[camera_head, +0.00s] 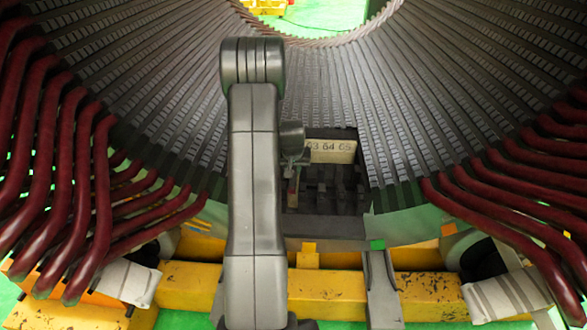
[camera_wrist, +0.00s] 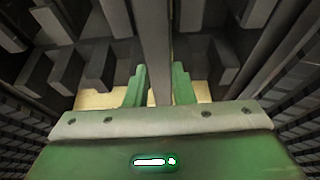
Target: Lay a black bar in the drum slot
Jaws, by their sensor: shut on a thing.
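My gripper (camera_wrist: 159,80) has green fingers, shut on a black bar (camera_wrist: 153,40) that runs from between them toward the top of the wrist view. In the head view my gripper is small and partly hidden, just right of my arm, over the dark opening low in the drum. The slotted drum (camera_head: 190,90) curves across the head view, with many narrow grey slots. Other dark bars or blocks (camera_wrist: 105,65) stand on both sides of the held bar in the wrist view. I cannot tell whether the held bar touches them.
A cream plate with numbers (camera_head: 330,151) sits at the back of the dark opening. Dark red bent bars (camera_head: 105,190) crowd the left side, and more (camera_head: 510,195) the right. A yellow beam (camera_head: 330,293) crosses below the drum. The drum's upper middle is clear.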

